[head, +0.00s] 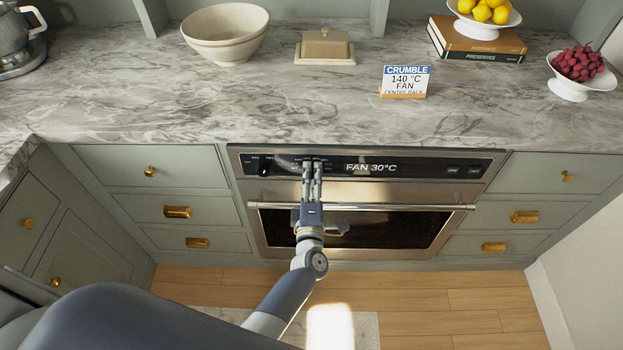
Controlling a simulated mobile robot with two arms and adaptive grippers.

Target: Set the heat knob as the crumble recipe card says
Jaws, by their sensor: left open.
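The crumble recipe card (405,82) stands on the marble counter above the oven and reads "140 °C FAN", with a line that looks like "CENTRE RACK" below. The oven's black control panel (430,168) shows "FAN 30°C" on its display. My left gripper (312,166) is open at the panel, just left of the display, with its fingers reaching up to it. The heat knob is hidden, probably behind the fingers; I cannot tell whether they touch it. A small dark knob (265,167) shows at the panel's left end. My right gripper is not in view.
The oven handle bar (400,206) runs across below the panel, under my left arm. On the counter stand a cream bowl (226,34), a butter dish (325,46), books (475,42) and a bowl of grapes (568,89). Drawers with brass pulls flank the oven.

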